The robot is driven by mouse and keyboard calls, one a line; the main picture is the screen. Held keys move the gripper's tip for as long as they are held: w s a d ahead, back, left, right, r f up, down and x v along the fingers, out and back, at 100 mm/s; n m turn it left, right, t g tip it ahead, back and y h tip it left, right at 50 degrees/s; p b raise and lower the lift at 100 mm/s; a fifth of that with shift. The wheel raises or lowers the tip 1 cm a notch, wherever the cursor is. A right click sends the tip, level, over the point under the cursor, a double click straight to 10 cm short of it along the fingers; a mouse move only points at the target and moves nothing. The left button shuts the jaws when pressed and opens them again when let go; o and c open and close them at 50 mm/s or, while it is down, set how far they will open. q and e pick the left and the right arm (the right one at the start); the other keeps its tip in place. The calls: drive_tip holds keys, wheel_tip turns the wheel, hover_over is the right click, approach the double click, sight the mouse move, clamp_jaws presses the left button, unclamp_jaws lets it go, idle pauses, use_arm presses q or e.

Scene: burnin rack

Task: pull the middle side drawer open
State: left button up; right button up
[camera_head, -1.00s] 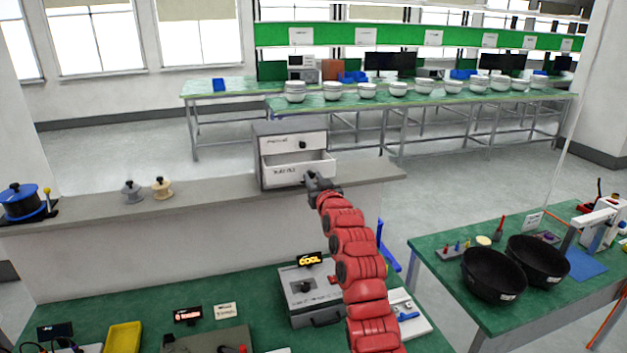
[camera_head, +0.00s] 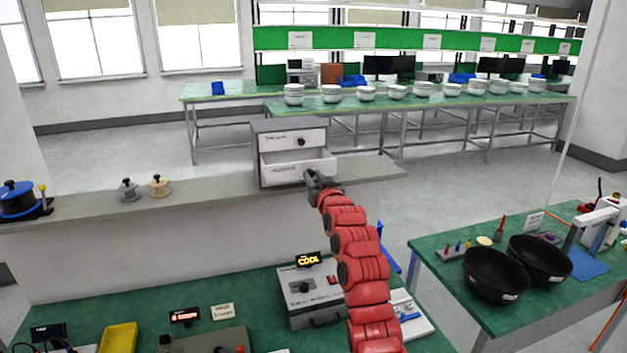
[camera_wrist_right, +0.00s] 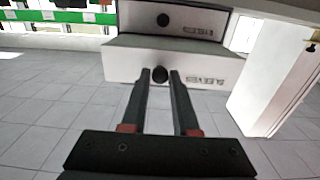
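The small grey cabinet (camera_head: 262,160) stands on the ledge behind the bench. Its lower visible drawer (camera_head: 284,170) has a white front with a dark label reading like "sleeves" and is pulled out, its open top showing. In the right wrist view the drawer front (camera_wrist_right: 125,68) fills the upper middle. My right gripper (camera_head: 312,178) is at this drawer's front. In its wrist view the two fingertips (camera_wrist_right: 160,76) sit close on either side of the round dark knob (camera_wrist_right: 160,74). The upper drawer (camera_head: 283,139) is shut. My left gripper is not in view.
The ledge (camera_head: 90,205) carries a blue pot (camera_head: 17,199) and two small spools (camera_head: 128,190) left of the cabinet. A grey "COOL" box (camera_head: 310,300) stands on the green bench below. Black bowls (camera_head: 494,273) sit on the right table. Floor behind the ledge is clear.

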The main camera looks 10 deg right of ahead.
drive_tip(key=o, duration=0.4)
drive_tip(key=shift+s, duration=0.1)
drive_tip(key=shift+s+f, duration=0.1)
drive_tip(key=shift+s, duration=0.15)
drive_tip(key=s+b, duration=0.2)
drive_tip(key=s, duration=0.3)
drive_tip(key=s+b, duration=0.2)
drive_tip(key=s, duration=0.4)
drive_tip(key=s+d+b, duration=0.1)
drive_tip(key=s+b, duration=0.1)
drive_tip(key=s, duration=0.3)
drive_tip(key=shift+s+b, duration=0.35)
drive_tip(key=shift+b, duration=0.05)
drive_tip(key=shift+w, duration=0.1)
